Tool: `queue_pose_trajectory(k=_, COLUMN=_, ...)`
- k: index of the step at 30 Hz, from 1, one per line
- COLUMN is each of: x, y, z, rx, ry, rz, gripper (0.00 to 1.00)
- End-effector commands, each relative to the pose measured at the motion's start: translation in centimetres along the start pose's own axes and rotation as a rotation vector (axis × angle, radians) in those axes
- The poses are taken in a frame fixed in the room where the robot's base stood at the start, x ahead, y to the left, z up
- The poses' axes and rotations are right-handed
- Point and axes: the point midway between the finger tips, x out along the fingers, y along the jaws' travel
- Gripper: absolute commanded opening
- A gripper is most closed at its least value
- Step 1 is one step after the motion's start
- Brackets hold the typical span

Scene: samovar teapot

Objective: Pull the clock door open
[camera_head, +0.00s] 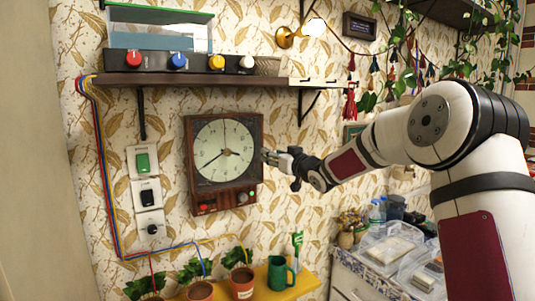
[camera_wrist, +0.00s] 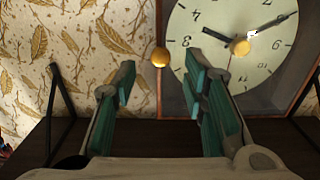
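The clock (camera_head: 226,162) is a dark wooden wall box with a pale round dial and two dark hands. Its door looks shut in the head view. In the wrist view, the dial (camera_wrist: 222,75) fills the upper right, turned over. A round gold knob (camera_wrist: 161,57) sits at the edge of the door frame. My gripper (camera_head: 270,156) is at the clock's right edge. In the wrist view, my gripper (camera_wrist: 160,80) is open, its two green-padded fingers apart, with the knob between the tips in the picture. I cannot tell whether they touch it. The knob is unclear in the head view.
A dark shelf (camera_head: 200,79) with coloured knobs above it runs over the clock. Switches (camera_head: 147,191) are on the wall to the left. A yellow shelf (camera_head: 300,284) with pots is below. Clear containers (camera_head: 385,247) stand at the lower right.

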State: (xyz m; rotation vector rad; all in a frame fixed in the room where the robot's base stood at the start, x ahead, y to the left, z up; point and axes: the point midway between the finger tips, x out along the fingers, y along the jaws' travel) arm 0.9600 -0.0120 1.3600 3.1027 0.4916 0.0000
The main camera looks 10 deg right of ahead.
Motion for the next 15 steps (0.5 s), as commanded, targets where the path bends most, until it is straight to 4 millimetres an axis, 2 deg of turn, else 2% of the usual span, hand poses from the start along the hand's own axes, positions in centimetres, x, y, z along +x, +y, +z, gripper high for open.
queue_pose_trajectory(k=1, x=1.0, y=-0.1, z=0.1, rx=0.002, ry=0.001, rz=-0.002, gripper=0.39)
queue_pose_trajectory(k=6, x=3.2, y=-0.1, z=0.0, rx=0.001, ry=0.001, rz=-0.001, gripper=0.39)
queue_pose_trajectory(k=15, x=4.6, y=0.0, z=0.0, rx=0.0, ry=0.0, rz=0.0, gripper=0.39)
